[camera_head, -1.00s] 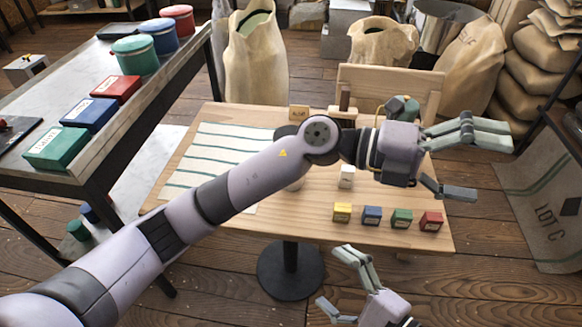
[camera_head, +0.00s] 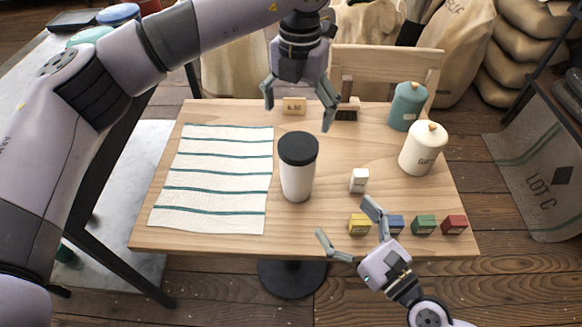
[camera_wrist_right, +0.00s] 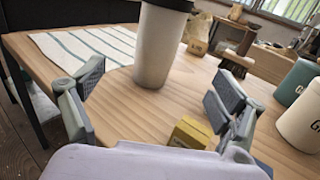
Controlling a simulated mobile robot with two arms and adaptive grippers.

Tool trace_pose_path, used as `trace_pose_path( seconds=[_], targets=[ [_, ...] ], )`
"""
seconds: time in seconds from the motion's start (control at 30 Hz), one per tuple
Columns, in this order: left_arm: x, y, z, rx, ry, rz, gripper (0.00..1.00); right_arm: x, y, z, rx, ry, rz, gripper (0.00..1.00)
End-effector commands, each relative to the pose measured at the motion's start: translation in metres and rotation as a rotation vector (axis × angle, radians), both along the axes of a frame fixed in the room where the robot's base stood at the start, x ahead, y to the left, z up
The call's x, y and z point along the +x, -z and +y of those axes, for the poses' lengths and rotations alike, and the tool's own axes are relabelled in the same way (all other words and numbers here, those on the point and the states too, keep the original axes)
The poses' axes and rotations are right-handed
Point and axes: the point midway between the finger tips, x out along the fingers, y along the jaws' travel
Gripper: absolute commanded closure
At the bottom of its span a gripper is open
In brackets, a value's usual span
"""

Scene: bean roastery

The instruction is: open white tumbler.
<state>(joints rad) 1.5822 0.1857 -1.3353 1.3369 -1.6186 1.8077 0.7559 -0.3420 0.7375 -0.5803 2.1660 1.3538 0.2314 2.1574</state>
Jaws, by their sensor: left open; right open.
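The white tumbler (camera_head: 298,178) stands upright near the middle of the wooden table, with its black lid (camera_head: 298,148) on top. In the right wrist view the tumbler (camera_wrist_right: 157,50) stands ahead, between and beyond my open fingers, and its top is cut off. My left gripper (camera_head: 300,105) is open and empty, pointing down behind the tumbler and apart from it. My right gripper (camera_head: 347,228) is open and empty at the table's front edge, in front and to the right of the tumbler.
A striped cloth (camera_head: 215,180) lies left of the tumbler. A small white block (camera_head: 359,180), a cream canister (camera_head: 423,148) and a teal canister (camera_head: 407,106) stand to the right. A yellow box (camera_head: 359,223) and other coloured boxes line the front edge. A brush (camera_head: 347,110) lies at the back.

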Motion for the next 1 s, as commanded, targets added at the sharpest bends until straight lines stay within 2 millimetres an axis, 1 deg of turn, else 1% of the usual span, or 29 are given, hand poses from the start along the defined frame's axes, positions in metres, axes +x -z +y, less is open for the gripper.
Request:
trace_pose_path(
  seconds=[0.2,0.53,1.0],
  targets=[
    [0.0,0.0,0.0,-0.003,0.001,0.001,0.11,0.02,-0.002,0.013,0.009,0.004,-0.001,0.1],
    [0.0,0.0,-0.001,-0.004,0.002,0.002,0.11,0.043,-0.001,0.029,0.006,0.003,-0.001,0.1],
    [0.0,0.0,-0.001,-0.004,0.002,0.002,0.11,0.113,-0.002,0.079,0.002,-0.001,-0.003,0.1]
  ],
)
